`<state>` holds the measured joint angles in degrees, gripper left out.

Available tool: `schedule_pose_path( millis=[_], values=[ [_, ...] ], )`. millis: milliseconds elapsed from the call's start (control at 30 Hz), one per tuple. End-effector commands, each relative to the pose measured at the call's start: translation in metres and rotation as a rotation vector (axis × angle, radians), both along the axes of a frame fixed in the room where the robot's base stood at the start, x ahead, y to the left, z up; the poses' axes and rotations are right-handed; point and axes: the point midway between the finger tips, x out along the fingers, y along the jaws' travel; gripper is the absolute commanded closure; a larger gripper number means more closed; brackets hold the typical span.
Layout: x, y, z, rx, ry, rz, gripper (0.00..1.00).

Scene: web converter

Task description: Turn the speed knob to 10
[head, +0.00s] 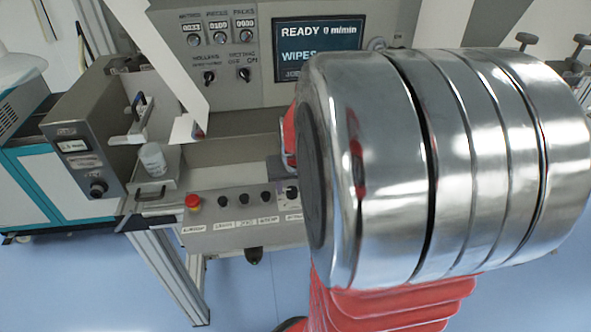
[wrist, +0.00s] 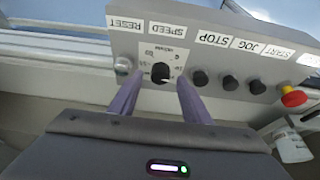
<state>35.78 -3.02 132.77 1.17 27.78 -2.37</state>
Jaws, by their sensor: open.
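The speed knob (wrist: 160,73) is a small black round knob on a white dial plate under the label SPEED. The wrist view shows the panel upside down. The dial's small figures and the pointer are too blurred to read. My gripper (wrist: 158,80) is open, with one purple finger on each side of the knob. The fingertips reach the dial plate, and I cannot tell whether they touch the knob. In the head view my shiny arm link covers much of the right side and hides most of the gripper.
The grey control panel (wrist: 220,45) also carries several black buttons and a red emergency stop (wrist: 293,97). The stop also shows in the head view (head: 193,201). A white cup (head: 152,159) stands left of the panel. The screen (head: 318,50) reads READY 0 m/min.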

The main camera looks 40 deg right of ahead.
Motion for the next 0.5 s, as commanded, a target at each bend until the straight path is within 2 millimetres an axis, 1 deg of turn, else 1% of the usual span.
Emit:
schedule_pose_path(
  millis=[500],
  values=[
    [-0.021, 0.014, 0.062, -0.004, -0.004, 0.000, 0.56]
  ],
)
